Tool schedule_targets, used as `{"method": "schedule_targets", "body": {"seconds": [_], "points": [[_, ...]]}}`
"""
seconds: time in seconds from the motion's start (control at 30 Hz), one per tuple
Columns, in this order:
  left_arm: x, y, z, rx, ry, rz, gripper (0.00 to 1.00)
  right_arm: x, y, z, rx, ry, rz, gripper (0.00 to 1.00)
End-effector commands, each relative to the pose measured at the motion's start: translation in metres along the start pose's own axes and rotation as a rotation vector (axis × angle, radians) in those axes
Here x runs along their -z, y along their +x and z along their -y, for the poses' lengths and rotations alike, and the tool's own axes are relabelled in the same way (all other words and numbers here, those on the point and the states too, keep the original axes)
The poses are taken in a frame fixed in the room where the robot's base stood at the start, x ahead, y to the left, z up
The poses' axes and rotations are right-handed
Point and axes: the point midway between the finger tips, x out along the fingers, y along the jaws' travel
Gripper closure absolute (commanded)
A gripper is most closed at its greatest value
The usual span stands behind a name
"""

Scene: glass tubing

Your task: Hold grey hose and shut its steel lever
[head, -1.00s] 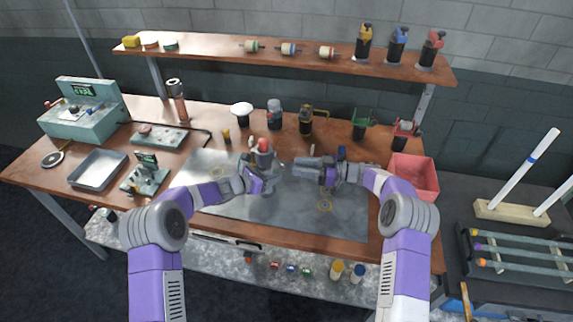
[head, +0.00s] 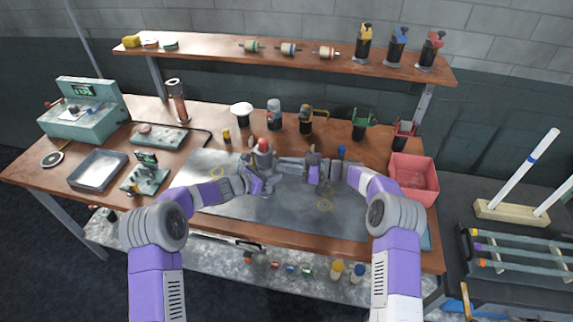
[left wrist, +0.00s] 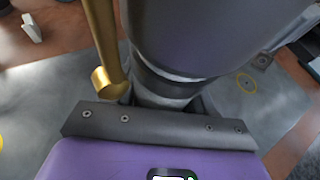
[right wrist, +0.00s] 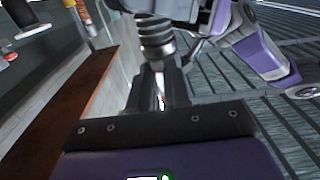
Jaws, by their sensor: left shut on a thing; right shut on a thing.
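The grey hose (head: 264,162) stands over the grey mat, with a red part at its top. My left gripper (head: 257,183) is shut on its body from the left. In the left wrist view a broad grey cylinder (left wrist: 190,45) fills the space ahead of the jaws. A brass-coloured arm (left wrist: 105,45) runs beside it. A slim grey bar, seemingly the steel lever (head: 290,161), reaches right from the hose to my right gripper (head: 311,168), which is shut on it. In the right wrist view the jaws (right wrist: 160,90) are close together; what they pinch is mostly hidden.
Grey (head: 274,114), yellow (head: 306,120), green (head: 361,123) and red (head: 403,130) fittings stand along the back. A pink bin (head: 417,172) is at the right. A metal tray (head: 98,168) and a green gauge stand (head: 147,178) are at the left. The front of the mat (head: 300,212) is clear.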

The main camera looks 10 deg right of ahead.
Motion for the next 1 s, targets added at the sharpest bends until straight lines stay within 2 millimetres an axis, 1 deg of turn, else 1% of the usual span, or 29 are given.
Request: {"method": "schedule_targets", "body": {"seconds": [0.17,0.43,0.77,0.8,0.93,1.0], "points": [[0.000,0.000,0.000,0.000,-0.001,0.001,0.92,-0.002,0.002,0.000,0.002,0.003,-0.027,1.00],[0.000,0.000,0.000,0.000,0.000,0.001,0.92,-0.008,0.009,0.000,0.001,0.002,-0.208,1.00],[0.000,0.000,0.000,0.000,0.000,0.001,0.92,-0.007,0.010,0.000,-0.001,-0.002,-0.232,1.00],[0.000,0.000,0.000,0.000,0.000,0.001,0.92,-0.007,0.010,0.000,-0.001,-0.002,-0.232,0.82],[0.000,0.000,0.000,0.000,0.000,0.001,0.92,-0.007,0.010,0.000,-0.001,-0.001,-0.231,0.62],[0.000,0.000,0.000,0.000,0.000,0.001,0.92,-0.007,0.010,0.000,0.000,-0.001,-0.231,0.61]]}}
